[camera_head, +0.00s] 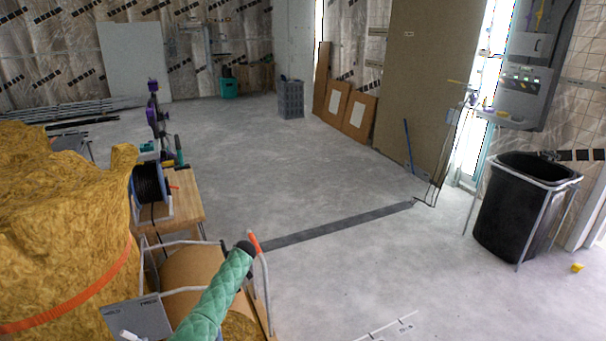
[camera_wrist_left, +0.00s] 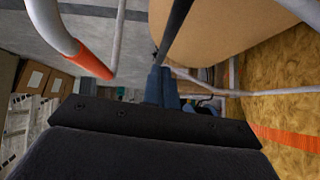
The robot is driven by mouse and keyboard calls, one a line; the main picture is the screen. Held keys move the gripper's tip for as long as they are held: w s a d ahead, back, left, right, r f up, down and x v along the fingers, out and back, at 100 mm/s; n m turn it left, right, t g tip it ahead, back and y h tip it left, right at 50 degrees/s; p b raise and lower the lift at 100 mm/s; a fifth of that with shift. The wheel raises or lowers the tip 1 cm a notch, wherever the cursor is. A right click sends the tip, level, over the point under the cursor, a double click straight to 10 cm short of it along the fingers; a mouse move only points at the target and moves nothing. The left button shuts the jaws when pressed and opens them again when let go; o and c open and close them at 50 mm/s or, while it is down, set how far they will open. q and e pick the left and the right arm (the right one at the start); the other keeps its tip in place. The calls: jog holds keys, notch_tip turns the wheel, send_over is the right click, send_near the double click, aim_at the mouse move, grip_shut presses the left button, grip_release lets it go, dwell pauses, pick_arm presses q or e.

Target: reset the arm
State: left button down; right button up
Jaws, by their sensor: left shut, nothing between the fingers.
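My left arm, in a green quilted sleeve, reaches in from the bottom of the head view. Its dark end with my left gripper (camera_head: 245,248) is beside the orange-tipped handle (camera_head: 254,241) of a cart. In the left wrist view my left gripper (camera_wrist_left: 165,88) is shut and empty, fingers pointing away from the camera. The orange-tipped handle (camera_wrist_left: 95,63) curves in close at upper left there. A brown rounded roll (camera_wrist_left: 225,35) is at upper right. My right gripper is in neither view.
Yellow insulation (camera_head: 60,215) with an orange strap fills the left side. A wooden bench (camera_head: 185,205) carries a black cable reel (camera_head: 150,183). A black bin (camera_head: 515,215) stands at right, and a large brown panel (camera_head: 425,85) stands behind. The middle floor is clear.

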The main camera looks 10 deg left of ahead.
pick_arm(q)
jog(key=s+d+r+m+h, duration=0.1)
jog(key=d+r+m, duration=0.3)
jog(key=r, duration=0.7)
jog(key=s+d+r+m, duration=0.1)
jog(key=d+r, duration=0.4)
jog(key=r, duration=0.6)
jog(key=s+d+r+m+h, duration=0.1)
jog(key=s+d+r, duration=0.3)
jog(key=s, duration=0.1)
jog(key=s+d+m+h, duration=0.1)
jog(key=s+d, duration=0.3)
jog(key=s, duration=0.5)
jog(key=s+d+m+h, duration=0.15)
jog(key=s+d, duration=0.25)
jog(key=s, duration=0.6)
jog(key=s+d+f+g, duration=0.1)
jog(key=s+f, duration=0.5)
jog(key=s, duration=0.9)
jog(key=s+d+f+g+h, duration=0.1)
jog(key=s+f, duration=0.6)
jog(key=s, duration=0.9)
jog(key=s+d+f+g+h, duration=0.1)
jog(key=s+f+g, duration=0.2)
jog(key=s, duration=1.2)
notch_tip(320, 180, down, 3)
jog(key=shift+s+d+f+n, duration=0.2)
jog(key=shift+s+d+n, duration=0.1)
jog(key=shift+d+n, duration=0.1)
jog(key=shift+h, duration=0.25)
